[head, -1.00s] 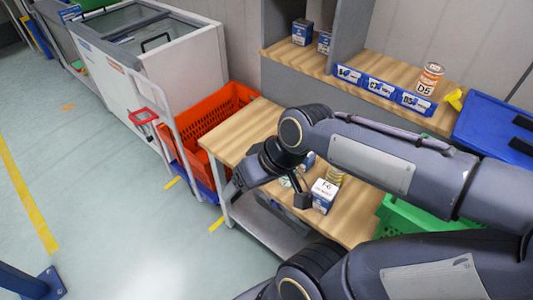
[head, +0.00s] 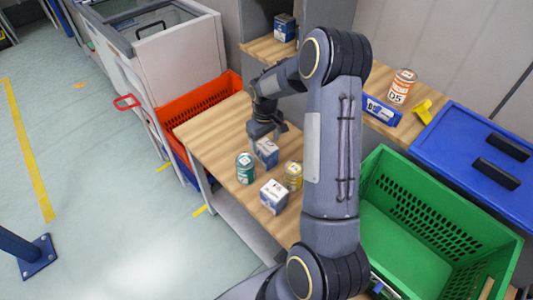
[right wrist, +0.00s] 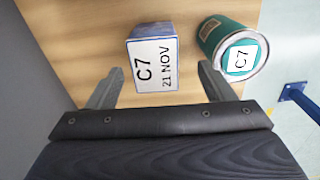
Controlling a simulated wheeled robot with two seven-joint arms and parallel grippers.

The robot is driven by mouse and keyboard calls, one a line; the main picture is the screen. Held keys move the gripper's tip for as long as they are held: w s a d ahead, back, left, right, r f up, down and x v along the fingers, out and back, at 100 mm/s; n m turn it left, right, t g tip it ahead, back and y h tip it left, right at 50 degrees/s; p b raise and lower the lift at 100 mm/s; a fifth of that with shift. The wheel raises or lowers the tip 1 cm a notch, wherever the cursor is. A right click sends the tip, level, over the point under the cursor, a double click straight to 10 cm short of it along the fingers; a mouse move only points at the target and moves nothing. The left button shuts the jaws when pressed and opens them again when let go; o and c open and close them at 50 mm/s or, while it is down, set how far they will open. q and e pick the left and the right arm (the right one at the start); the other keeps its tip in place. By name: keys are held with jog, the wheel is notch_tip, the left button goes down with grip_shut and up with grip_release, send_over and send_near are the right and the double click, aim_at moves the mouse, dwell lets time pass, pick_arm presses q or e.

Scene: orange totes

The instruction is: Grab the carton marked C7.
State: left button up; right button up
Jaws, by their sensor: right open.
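The carton marked C7 (right wrist: 152,60) is a white and blue box with "21 NOV" on its face. It stands on the wooden table and also shows in the head view (head: 267,153). My right gripper (head: 267,133) is open just behind the carton. In the right wrist view its fingers (right wrist: 159,70) are spread, with the carton ahead and between them, not gripped. A green can marked C7 (right wrist: 228,45) is close to the carton on the right. In the head view the green can (head: 245,168) is at the carton's lower left. My left gripper is not in view.
A yellow can (head: 293,175) and another white carton (head: 274,197) stand nearby on the table (head: 211,128). An orange tote (head: 205,112) is at the left, a green crate (head: 425,205) at the right.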

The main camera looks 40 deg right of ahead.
aim_at(266, 146)
jog(key=f, duration=0.2)
jog(key=f+p, duration=0.1)
jog(key=f, duration=0.3)
jog(key=shift+d, duration=0.35)
jog(key=c, duration=1.2)
